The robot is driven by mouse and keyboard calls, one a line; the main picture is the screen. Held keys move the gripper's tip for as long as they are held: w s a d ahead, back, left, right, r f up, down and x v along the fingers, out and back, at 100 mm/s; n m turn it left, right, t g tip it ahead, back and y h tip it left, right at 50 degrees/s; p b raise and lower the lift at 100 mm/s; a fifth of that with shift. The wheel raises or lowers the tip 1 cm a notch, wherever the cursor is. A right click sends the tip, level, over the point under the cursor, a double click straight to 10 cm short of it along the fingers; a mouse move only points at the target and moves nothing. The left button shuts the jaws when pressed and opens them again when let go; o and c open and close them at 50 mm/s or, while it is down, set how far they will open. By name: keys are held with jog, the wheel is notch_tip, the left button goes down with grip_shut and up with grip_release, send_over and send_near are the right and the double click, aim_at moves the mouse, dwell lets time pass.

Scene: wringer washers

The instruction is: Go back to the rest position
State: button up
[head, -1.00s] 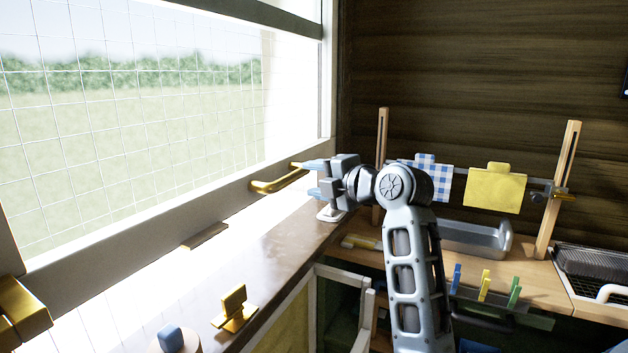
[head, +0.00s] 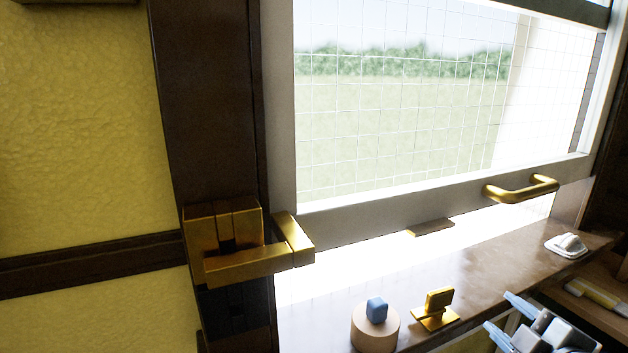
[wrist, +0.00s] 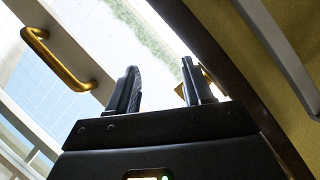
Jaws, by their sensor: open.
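My gripper (head: 508,320) is at the lower right of the head view, in front of the sill. Its two blue-grey fingertips are apart with nothing between them. In the wrist view my gripper (wrist: 168,88) shows two dark fingers apart and empty. The window sash (head: 400,203) is raised above the sill, with a bright gap below it. Its brass handle (head: 520,189) is clear of my gripper in the head view. The handle (wrist: 55,62) also shows at the left of the wrist view.
A brass latch (head: 240,248) is on the dark frame at left. On the sill (head: 470,275) stand a wooden round block (head: 375,332) with a blue knob (head: 377,310), a brass catch (head: 436,309) and a white fitting (head: 568,245). A yellow-handled item (head: 597,293) lies at right.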

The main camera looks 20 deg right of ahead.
jog(key=s+a+f+m+y, duration=0.1)
jog(key=s+a+f+m, duration=0.15)
jog(key=s+a, duration=0.3)
jog(key=s+a+f+m+y, duration=0.1)
jog(key=s+a+f+m, duration=0.1)
jog(key=s+a+f, duration=0.4)
jog(key=s+a+r+m+y, duration=0.1)
jog(key=s+a+r, duration=0.1)
jog(key=s+a, duration=0.3)
jog(key=s+a+r+m+y, duration=0.2)
jog(key=s+a, duration=0.3)
jog(key=s, duration=0.5)
jog(key=shift+s+r+t, duration=0.2)
jog(key=shift+r+t, duration=0.1)
jog(key=shift+r, duration=0.2)
